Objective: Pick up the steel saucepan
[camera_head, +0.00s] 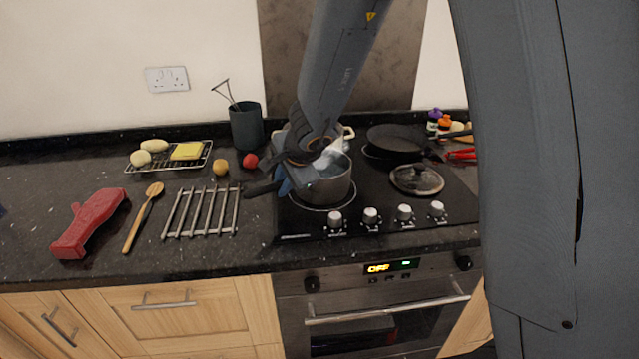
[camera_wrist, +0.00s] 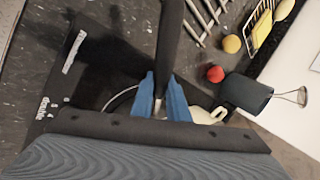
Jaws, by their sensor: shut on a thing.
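The steel saucepan (camera_head: 332,187) stands on the front left burner of the black hob in the head view, its dark handle (camera_head: 263,187) pointing left. My gripper (camera_head: 284,182) is at the handle, near the pan's left side. In the wrist view the blue fingertips of my gripper (camera_wrist: 161,100) are shut on the dark handle (camera_wrist: 170,40), one on each side. The pan body is mostly hidden behind my gripper in the wrist view. I cannot tell whether the pan touches the burner or is just above it.
A cream-handled pot (camera_head: 347,133) is behind the saucepan. A black frying pan (camera_head: 395,139) and a glass lid (camera_head: 416,179) are to the right. A dark utensil pot (camera_head: 246,126) stands behind.

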